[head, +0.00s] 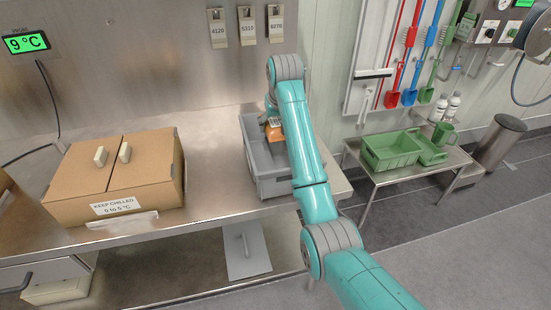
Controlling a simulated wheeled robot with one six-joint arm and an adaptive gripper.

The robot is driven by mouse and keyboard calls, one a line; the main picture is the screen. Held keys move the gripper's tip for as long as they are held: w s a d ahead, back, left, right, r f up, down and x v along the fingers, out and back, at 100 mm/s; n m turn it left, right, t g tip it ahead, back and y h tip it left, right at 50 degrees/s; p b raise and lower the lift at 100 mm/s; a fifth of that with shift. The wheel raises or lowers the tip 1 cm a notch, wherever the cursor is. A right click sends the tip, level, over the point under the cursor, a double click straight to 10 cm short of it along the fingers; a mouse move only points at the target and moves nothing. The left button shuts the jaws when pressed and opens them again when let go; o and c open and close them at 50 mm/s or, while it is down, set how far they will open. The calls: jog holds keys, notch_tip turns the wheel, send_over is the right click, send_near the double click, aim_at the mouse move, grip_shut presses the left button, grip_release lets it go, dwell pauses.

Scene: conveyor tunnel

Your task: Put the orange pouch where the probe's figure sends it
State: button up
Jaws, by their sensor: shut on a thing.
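The orange pouch (275,134) has a white label and shows at the grey crate (256,165), partly hidden by my arm. My gripper (270,117) is shut on it, at or just above the crate; the exact height and the fingertips are hard to make out. The probe display (26,43) at the upper left reads 9 °C in green. A brown carton (150,195) stands on the left of the steel bench, marked "KEEP CHILLED 0 to 5 °C". Its two flaps look shut, with a pale handle on each.
The steel bench (205,150) is clear between carton and crate. Numbered tags (247,25) hang on the wall behind.

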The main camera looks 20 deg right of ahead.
aim_at(274, 155)
notch_tip(274, 155, down, 11)
jog(key=shift+r, duration=0.2)
dwell(0.4)
jog(key=o, duration=1.7)
jog(key=shift+f, duration=0.1)
jog(key=v, duration=1.1)
jog(key=shift+s+r, duration=0.2)
jog(key=shift+r, duration=0.35)
jog(key=shift+s, duration=0.1)
